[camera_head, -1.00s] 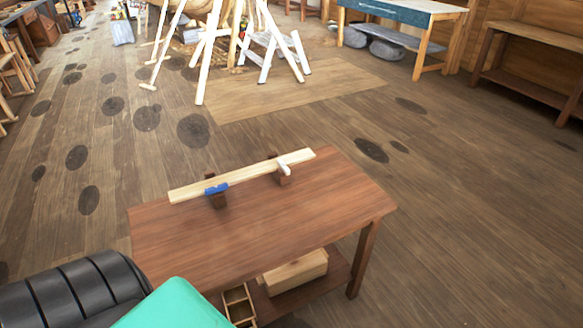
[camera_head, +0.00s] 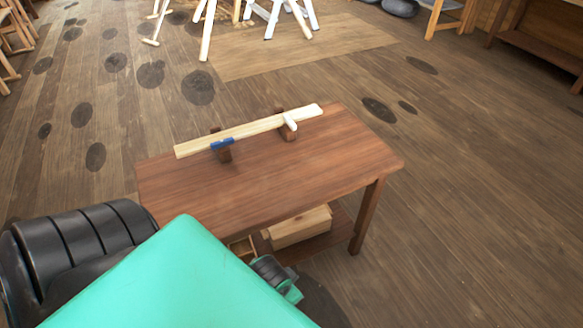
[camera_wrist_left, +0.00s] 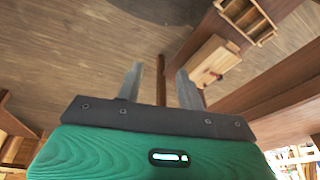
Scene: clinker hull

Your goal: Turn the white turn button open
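The white turn button (camera_head: 290,122) is on the right-hand brown post (camera_head: 287,135) on the table. It lies across the front of a pale plank (camera_head: 250,127), near the plank's right end. A blue turn button (camera_head: 222,145) is on the left-hand post (camera_head: 224,156), also against the plank. My left gripper shows in the left wrist view (camera_wrist_left: 160,68) with its two grey fingers apart and nothing held between them. In the head view its fingers are hidden behind my teal arm link. Neither button shows in the left wrist view. My right gripper is out of view.
The brown table (camera_head: 330,150) has a bare top in front of the posts.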

